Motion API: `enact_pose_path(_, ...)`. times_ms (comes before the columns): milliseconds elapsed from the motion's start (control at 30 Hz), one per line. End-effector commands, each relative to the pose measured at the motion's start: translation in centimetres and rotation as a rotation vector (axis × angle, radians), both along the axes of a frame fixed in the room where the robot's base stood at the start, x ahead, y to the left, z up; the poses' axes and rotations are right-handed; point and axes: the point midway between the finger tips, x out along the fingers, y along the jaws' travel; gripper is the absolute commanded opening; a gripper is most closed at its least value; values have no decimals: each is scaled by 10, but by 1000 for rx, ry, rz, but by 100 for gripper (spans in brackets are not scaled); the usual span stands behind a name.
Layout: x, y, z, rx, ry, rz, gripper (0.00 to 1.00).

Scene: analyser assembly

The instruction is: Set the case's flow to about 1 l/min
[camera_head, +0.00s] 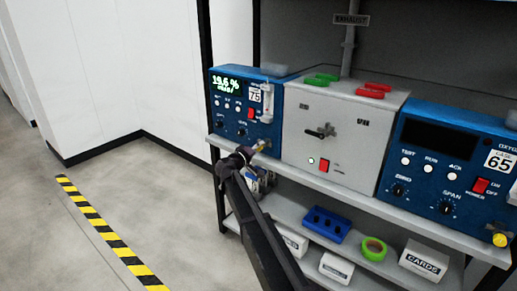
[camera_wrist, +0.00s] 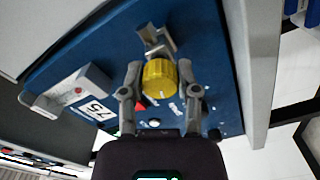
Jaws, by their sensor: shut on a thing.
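The blue analyser case numbered 75 (camera_head: 232,122) stands at the left end of the bench. Its lit green display (camera_head: 226,84) reads about 19.6 %, with a smaller line below that I cannot read. A clear upright flow tube (camera_head: 267,103) is on its right side; its float level is too small to read. My gripper (camera_wrist: 160,82) is shut on the yellow ribbed knob (camera_wrist: 158,77) at the case's lower right, one finger on each side. In the head view, my gripper (camera_head: 250,152) partly hides this knob.
A grey box (camera_head: 335,140) with a black lever, green and red pieces on top, stands right of the case. Another blue case, numbered 65 (camera_head: 440,160), has a dark display. The lower shelf holds a blue rack (camera_head: 326,224), green tape (camera_head: 373,248) and white boxes. Floor at left is clear.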

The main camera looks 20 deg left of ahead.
Motion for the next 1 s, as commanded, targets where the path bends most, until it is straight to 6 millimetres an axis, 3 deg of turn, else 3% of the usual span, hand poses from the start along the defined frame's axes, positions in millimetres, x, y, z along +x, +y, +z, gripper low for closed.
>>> enact_pose_path(1000,2,-1,1,-858,310,-3,0)
